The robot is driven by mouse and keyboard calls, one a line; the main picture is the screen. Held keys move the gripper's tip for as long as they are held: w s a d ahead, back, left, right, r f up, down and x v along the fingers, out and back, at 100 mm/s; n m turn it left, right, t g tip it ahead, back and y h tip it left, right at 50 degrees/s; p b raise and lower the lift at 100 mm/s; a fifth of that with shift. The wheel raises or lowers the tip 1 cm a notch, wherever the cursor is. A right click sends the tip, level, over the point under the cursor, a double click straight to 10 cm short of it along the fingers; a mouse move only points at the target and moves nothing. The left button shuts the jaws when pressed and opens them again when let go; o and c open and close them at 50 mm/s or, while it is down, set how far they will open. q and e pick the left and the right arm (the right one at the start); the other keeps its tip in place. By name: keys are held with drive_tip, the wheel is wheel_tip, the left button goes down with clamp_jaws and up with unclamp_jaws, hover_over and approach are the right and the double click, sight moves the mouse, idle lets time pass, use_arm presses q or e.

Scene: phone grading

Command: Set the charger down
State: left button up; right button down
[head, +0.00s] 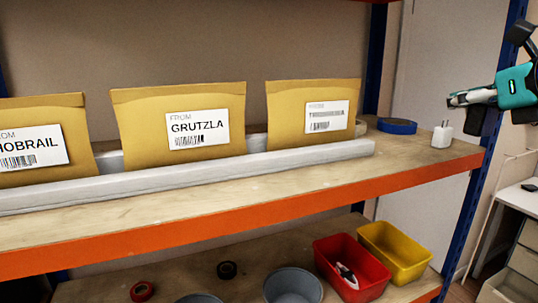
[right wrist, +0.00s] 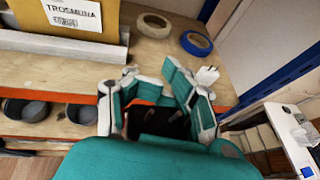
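The charger (head: 442,135) is a small white block with metal prongs pointing up. It stands on the upper shelf near its right front corner. My right gripper (head: 456,99) is above the charger in the head view, apart from it. In the right wrist view, the fingers of my right gripper (right wrist: 150,80) are spread, with nothing seen held between them. The charger (right wrist: 207,76) shows there just beyond the right finger, which partly hides it. My left gripper is in neither view.
A blue tape roll (head: 397,126) lies left of the charger; a beige tape roll (right wrist: 154,25) is beside it. Labelled yellow envelopes (head: 180,105) stand in a grey rack (head: 200,172). A blue post (head: 483,135) bounds the shelf's right end. Red (head: 325,258) and yellow (head: 402,262) bins sit below.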

drive_tip(key=s+a+f+n+g+y, duration=0.1)
drive_tip(key=s+a+f, duration=0.3)
drive_tip(key=f, duration=0.9)
drive_tip(key=s+a+f+n+g+y, duration=0.2)
drive_tip(key=s+a+f+n+y, duration=0.2)
drive_tip(key=f, duration=1)
drive_tip(key=s+a+f+n+g+y, duration=0.2)
drive_tip(key=s+a+f+n+y, duration=0.1)
drive_tip(key=f, duration=1)
drive_tip(key=shift+s+a+f, duration=0.4)
drive_tip(key=shift+s+a, duration=0.1)
drive_tip(key=shift+a, duration=0.45)
drive_tip(key=shift+f, duration=0.1)
